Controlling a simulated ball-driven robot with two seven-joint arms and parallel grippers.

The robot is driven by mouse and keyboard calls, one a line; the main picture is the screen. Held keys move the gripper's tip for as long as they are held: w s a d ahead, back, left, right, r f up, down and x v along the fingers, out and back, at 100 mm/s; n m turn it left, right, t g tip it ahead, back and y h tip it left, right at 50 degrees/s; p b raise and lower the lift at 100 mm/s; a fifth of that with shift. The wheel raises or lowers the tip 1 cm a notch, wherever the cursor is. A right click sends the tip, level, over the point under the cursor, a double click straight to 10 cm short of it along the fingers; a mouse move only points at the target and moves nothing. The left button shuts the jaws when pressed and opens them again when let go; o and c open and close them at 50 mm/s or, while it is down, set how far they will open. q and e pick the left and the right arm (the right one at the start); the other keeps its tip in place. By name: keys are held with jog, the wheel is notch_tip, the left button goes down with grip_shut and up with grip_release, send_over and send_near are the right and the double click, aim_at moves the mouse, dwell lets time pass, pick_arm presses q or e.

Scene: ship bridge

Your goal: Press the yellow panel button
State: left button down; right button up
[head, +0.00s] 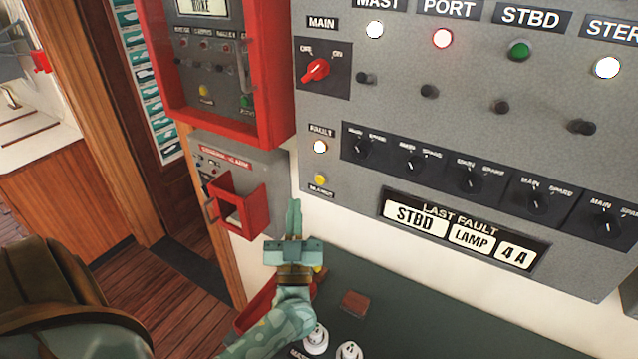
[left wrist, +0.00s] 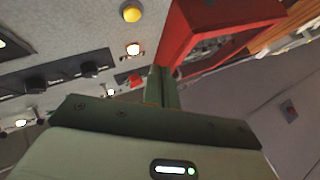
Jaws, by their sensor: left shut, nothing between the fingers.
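A round yellow button (head: 320,180) sits low on the left of the grey lamp panel (head: 370,195), below a lit white fault lamp (head: 320,147). A yellow button (left wrist: 131,12) shows near the top edge of the left wrist view. A second, smaller yellow button (head: 203,90) is inside the red-framed box. My left gripper (head: 294,204) is shut and empty, its fingers pointing up, below and left of the panel button in the head view. Its fingers (left wrist: 163,78) show in the left wrist view, apart from the button there. My right gripper is not in view.
A red-framed box (head: 275,110) and a red holder (head: 258,208) on the alarm panel stick out left of the button. A red rotary switch (head: 316,70) and several dark knobs are on the panel. A dark green desk top (head: 400,315) bears a brown block (head: 354,302) and white fittings (head: 316,341).

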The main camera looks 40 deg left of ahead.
aim_at(320, 180)
pick_arm(q)
jog(key=w+b, duration=0.1)
jog(key=w, duration=0.5)
jog(key=shift+a+b, duration=0.3)
jog(key=shift+b, duration=0.05)
dwell(1.5)
jog(key=shift+w, duration=0.15)
jog(key=shift+w, duration=0.35)
jog(key=shift+w+a, duration=0.1)
jog(key=shift+w, duration=0.3)
dwell(0.6)
jog(key=shift+s, duration=0.1)
jog(key=shift+s+p, duration=0.5)
jog(key=shift+s, duration=0.25)
